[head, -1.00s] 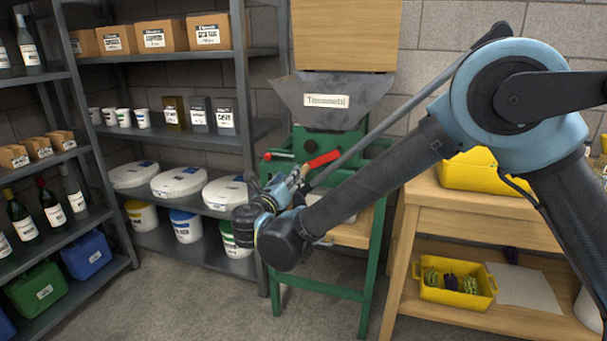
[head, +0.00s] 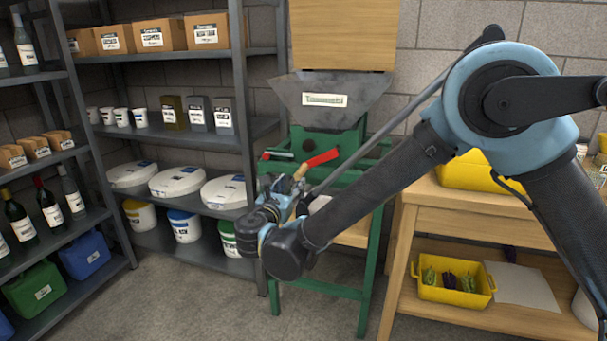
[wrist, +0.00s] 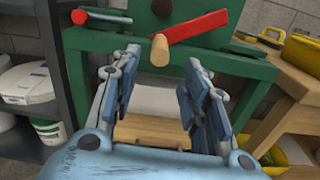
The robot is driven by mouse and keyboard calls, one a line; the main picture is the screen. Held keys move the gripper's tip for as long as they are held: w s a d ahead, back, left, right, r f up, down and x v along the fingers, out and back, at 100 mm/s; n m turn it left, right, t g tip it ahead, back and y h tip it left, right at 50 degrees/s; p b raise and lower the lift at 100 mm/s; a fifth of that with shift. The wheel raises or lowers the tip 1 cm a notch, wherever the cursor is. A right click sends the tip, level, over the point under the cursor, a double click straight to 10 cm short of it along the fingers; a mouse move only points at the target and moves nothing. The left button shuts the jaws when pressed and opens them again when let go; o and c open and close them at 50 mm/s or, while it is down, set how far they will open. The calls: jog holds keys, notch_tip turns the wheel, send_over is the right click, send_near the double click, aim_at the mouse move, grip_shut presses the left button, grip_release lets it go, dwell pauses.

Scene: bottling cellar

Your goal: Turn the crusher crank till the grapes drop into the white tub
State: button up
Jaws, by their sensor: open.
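The crusher has a grey metal hopper (head: 330,96) on a green frame (head: 368,240). Its red crank arm (head: 322,158) slants down to the left to a wooden handle (head: 300,172); both also show in the wrist view, red arm (wrist: 195,25) and handle (wrist: 160,50). My gripper (head: 287,188) is open and empty, just below the handle in the head view. In the wrist view the handle points toward me, above the gap between my fingers (wrist: 162,75). A white thing, probably the tub (wrist: 155,101), shows between the fingers over a wooden board. No grapes are visible in the hopper.
A second, red-tipped lever (wrist: 100,17) sticks out left of the crank. A shelf rack (head: 250,140) with tubs and boxes stands close on the left. A wooden bench (head: 450,222) with yellow crates (head: 455,292) stands on the right.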

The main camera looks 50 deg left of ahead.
aim_at(301, 173)
jog(key=x, duration=1)
jog(key=shift+w+a, duration=0.1)
jog(key=shift+w, duration=0.1)
grip_shut()
